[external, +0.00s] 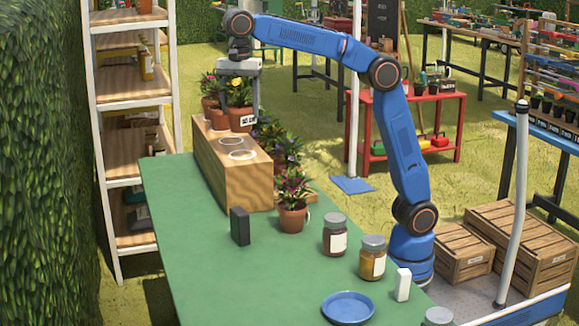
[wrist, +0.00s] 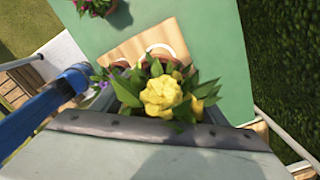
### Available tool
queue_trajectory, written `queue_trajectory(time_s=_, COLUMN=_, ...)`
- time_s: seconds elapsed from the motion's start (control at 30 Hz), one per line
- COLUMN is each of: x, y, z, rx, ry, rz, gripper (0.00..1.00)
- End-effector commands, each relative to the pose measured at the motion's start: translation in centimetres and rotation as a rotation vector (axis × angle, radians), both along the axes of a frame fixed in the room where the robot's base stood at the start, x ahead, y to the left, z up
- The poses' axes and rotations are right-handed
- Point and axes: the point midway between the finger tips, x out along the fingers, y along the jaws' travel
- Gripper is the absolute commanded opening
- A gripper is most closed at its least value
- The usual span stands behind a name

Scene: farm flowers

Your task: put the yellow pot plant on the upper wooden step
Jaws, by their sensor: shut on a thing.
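The yellow pot plant shows in the external view (external: 238,94) under my gripper (external: 239,78), at the far end of the table. In the wrist view its yellow bloom and green leaves (wrist: 162,96) fill the middle, right at the jaws. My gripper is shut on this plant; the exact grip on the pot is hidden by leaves. The wooden step block (external: 238,180) stands on the green table, with white rings on its bare top. Its top also shows in the wrist view (wrist: 125,48), beyond the plant. Whether the held pot touches anything underneath I cannot tell.
Other terracotta pots (external: 210,105) and purple-flowered plants (external: 272,135) crowd beside and behind the block. A magenta-flowered pot (external: 292,216), a black box (external: 239,226) and jars (external: 335,236) stand nearer on the table. A shelf rack (external: 130,150) stands at left.

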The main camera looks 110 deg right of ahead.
Motion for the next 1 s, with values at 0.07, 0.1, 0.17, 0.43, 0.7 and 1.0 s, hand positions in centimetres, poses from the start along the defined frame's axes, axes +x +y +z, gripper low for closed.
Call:
queue_trajectory(time_s=0.07, x=0.3, y=-3.1, z=0.5, rx=0.000, ry=-0.002, rz=-0.073, gripper=0.31)
queue_trajectory(time_s=0.1, x=0.4, y=-4.5, z=0.8, rx=0.000, ry=-0.002, rz=-0.107, gripper=0.31)
queue_trajectory(time_s=0.17, x=0.4, y=-6.5, z=1.0, rx=0.000, ry=-0.002, rz=-0.157, gripper=0.31)
queue_trajectory(time_s=0.43, x=0.1, y=-12.8, z=2.1, rx=0.000, ry=-0.003, rz=-0.315, gripper=0.31)
queue_trajectory(time_s=0.7, x=-0.2, y=-14.2, z=0.9, rx=-0.001, ry=0.001, rz=-0.352, gripper=0.31)
queue_trajectory(time_s=1.0, x=-0.1, y=-14.1, z=-3.4, rx=-0.001, ry=0.001, rz=-0.350, gripper=0.31)
